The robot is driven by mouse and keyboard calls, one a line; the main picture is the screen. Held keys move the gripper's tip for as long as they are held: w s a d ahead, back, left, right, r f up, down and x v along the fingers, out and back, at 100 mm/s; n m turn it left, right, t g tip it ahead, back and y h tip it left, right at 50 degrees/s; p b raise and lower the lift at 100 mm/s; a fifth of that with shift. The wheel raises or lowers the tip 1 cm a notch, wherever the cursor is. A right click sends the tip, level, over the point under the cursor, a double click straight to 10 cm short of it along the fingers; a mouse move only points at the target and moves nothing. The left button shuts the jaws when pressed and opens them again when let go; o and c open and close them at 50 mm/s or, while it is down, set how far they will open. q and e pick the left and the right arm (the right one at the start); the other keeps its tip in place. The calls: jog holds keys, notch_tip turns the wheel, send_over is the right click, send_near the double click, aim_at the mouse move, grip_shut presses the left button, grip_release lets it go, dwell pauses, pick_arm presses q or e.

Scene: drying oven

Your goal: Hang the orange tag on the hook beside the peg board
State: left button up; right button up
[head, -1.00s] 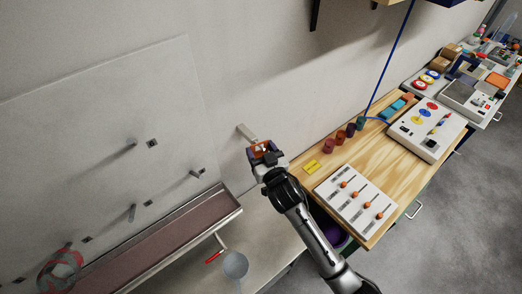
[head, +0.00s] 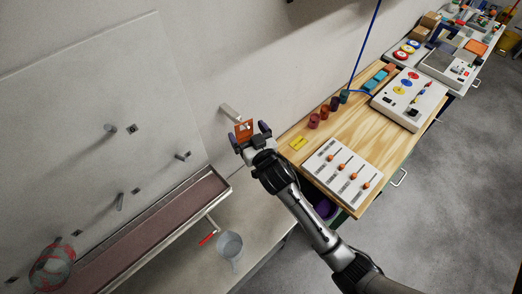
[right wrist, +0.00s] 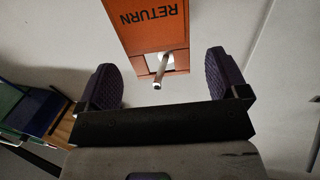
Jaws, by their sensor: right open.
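The orange tag (head: 243,131), lettered RETURN, is at the wall beside the peg board (head: 95,105). It also shows in the right wrist view (right wrist: 153,27). The pale hook (head: 230,112) sticks out from the wall at the tag. In the right wrist view, the metal hook end (right wrist: 162,68) pokes out through the hole of the tag. My right gripper (head: 252,139) is open, its purple fingers standing wide apart. The tag is beyond the fingertips and looks clear of both fingers (right wrist: 161,78). My left gripper is not in view.
A trough (head: 150,235) runs under the peg board, with a grey cup (head: 229,245) and a red-handled tool below it. A wooden bench (head: 325,130) with a slider panel (head: 343,172) stands to the right. Wall above the hook is bare.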

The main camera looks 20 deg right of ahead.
jog(key=s+b, duration=0.1)
jog(key=s, duration=1.1)
jog(key=shift+d+b, duration=0.35)
jog(key=shift+d, duration=0.05)
jog(key=s+d+f+n+g+h, duration=0.1)
jog(key=s+d+f+g+h, duration=0.1)
jog(key=s+f+g, duration=0.4)
jog(key=s+d+g+y+p, duration=0.1)
jog(key=s+g+p, duration=0.7)
jog(key=s, duration=1.3)
jog(key=p, duration=0.3)
jog(key=shift+s+d+p, duration=0.3)
jog(key=shift+s, duration=0.05)
jog(key=shift+w, duration=0.1)
jog(key=shift+c, duration=0.2)
